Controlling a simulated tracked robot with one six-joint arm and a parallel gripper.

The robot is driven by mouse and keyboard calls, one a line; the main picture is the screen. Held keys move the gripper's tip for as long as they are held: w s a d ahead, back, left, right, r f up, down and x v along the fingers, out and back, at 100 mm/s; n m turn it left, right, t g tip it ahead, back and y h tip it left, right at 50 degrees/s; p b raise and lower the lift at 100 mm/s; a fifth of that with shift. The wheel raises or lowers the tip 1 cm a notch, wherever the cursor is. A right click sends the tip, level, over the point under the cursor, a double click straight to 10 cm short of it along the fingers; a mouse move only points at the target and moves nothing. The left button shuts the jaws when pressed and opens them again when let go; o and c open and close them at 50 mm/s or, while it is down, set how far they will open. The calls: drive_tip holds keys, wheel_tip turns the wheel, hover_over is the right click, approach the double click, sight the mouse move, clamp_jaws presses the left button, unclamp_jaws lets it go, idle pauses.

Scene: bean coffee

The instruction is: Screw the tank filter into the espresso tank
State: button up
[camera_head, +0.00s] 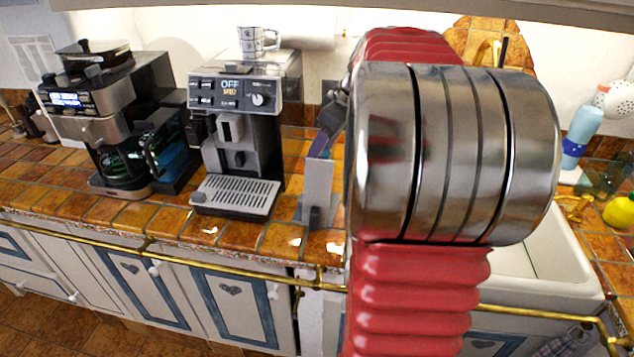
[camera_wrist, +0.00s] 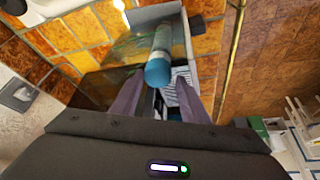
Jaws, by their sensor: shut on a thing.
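My gripper (camera_head: 333,118) is in front of the tiled counter, beside the espresso machine (camera_head: 238,140). In the wrist view my gripper (camera_wrist: 158,88) has its two purple-grey fingers on either side of the tank filter (camera_wrist: 158,72), a blue and teal cylinder. It appears held between the fingertips. The tank also shows in the head view (camera_head: 318,187), standing below my gripper. Whether the filter touches the tank floor cannot be told.
Another coffee maker (camera_head: 95,120) stands at the far left. A checked mug (camera_head: 258,40) sits on the espresso machine. A sink (camera_head: 545,262) is at the right, with a blue bottle (camera_head: 582,130) behind it. A brass rail (camera_head: 230,262) runs along the counter front.

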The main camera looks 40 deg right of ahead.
drive_tip(key=shift+f, duration=0.1)
drive_tip(key=c, duration=0.6)
drive_tip(key=shift+a+m+h, duration=0.15)
drive_tip(key=shift+m+h, duration=0.55)
drive_tip(key=shift+m, duration=0.8)
drive_tip(key=shift+a+m+h, duration=0.1)
drive_tip(key=shift+m+h, duration=0.6)
drive_tip(key=shift+m, duration=0.8)
